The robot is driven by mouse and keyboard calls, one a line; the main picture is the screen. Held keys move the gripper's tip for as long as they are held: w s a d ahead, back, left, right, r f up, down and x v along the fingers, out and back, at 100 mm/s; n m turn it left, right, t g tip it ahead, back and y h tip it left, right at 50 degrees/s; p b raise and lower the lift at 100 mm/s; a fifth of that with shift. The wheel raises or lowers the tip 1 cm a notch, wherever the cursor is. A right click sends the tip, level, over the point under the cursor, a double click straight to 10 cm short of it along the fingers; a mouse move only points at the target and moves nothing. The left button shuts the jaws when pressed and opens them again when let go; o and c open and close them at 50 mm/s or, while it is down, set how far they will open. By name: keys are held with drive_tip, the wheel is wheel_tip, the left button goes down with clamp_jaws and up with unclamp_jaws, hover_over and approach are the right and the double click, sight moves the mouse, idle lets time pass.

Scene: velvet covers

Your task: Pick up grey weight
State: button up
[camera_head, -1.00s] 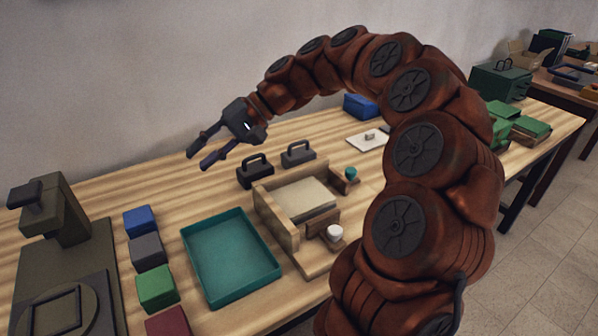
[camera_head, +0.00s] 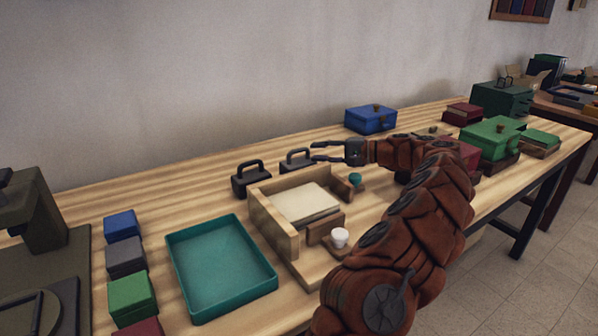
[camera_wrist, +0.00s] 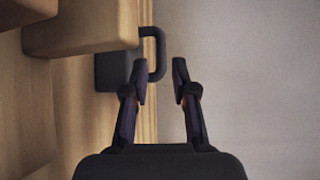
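The grey weight (camera_head: 294,165) is a block with a handle on top. It stands upright on the table behind the wooden frame, beside a black handled weight (camera_head: 250,181) to its left. My gripper (camera_head: 314,151) points left at the grey weight's right side, its fingers apart, overlapping the handle's edge in the head view.
The wooden frame (camera_head: 272,226) with a pale pad stands in front of the weights. A teal tray (camera_head: 222,304) and several coloured blocks (camera_head: 127,255) are to the left. A blue box (camera_head: 371,119) stands behind my arm. The wall is close behind.

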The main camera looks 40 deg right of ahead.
sight(302, 150)
drive_tip(key=shift+d+b+x, duration=0.25)
drive_tip(key=shift+b+x, duration=0.05)
drive_tip(key=shift+x, duration=3.05)
drive_tip(key=shift+w, duration=0.15)
drive_tip(key=shift+c, duration=0.4)
clamp_jaws()
drive_tip(key=shift+r, duration=0.1)
